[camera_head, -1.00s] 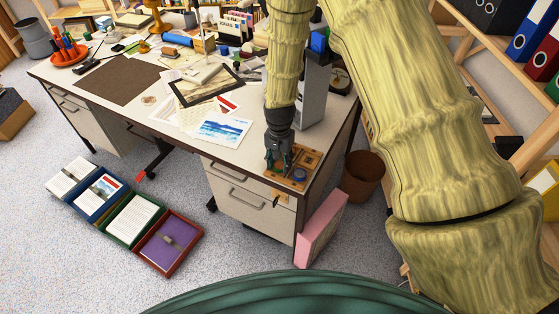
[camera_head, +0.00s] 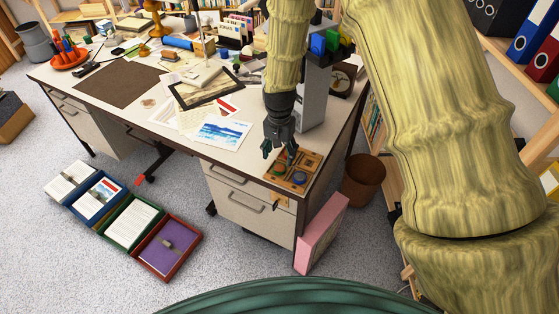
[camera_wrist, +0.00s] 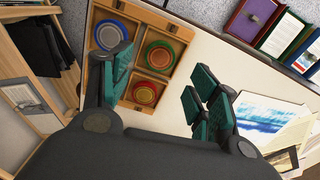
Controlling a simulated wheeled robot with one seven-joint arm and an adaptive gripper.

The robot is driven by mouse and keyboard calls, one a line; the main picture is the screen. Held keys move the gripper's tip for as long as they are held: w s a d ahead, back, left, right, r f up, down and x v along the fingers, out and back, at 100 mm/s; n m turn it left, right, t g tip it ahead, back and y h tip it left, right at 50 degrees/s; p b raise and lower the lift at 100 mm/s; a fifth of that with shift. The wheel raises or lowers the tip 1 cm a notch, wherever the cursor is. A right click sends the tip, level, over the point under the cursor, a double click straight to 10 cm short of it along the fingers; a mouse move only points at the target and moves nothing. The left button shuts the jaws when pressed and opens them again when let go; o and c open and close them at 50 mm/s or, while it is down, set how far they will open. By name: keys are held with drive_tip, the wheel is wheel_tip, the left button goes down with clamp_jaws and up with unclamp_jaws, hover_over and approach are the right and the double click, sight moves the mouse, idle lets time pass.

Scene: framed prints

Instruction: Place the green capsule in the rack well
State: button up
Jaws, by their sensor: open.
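The wooden rack (camera_head: 313,160) sits at the desk's front right corner; it also shows in the wrist view (camera_wrist: 184,31). The green capsule (camera_head: 279,168) rests in the rack, and its round green-rimmed top (camera_wrist: 159,56) appears seated in a well. A blue round piece (camera_head: 299,178) is in the rack, also seen in the wrist view (camera_wrist: 110,34), as is an orange-red one (camera_wrist: 144,93). My gripper (camera_head: 278,150) is above the rack, open and empty, its fingers apart from the capsule. In the wrist view, a finger hides part of the rack.
A grey upright box (camera_head: 313,98) stands just behind the rack. A blue painting print (camera_head: 222,132) lies left of it. A brown bin (camera_head: 362,180) and pink box (camera_head: 320,235) stand beside the desk. Coloured trays (camera_head: 168,247) lie on the floor.

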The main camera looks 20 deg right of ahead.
sight(279, 166)
wheel_tip(279, 166, up, 7)
drive_tip(key=b, duration=0.1)
drive_tip(key=shift+f, duration=0.2)
idle(1.3)
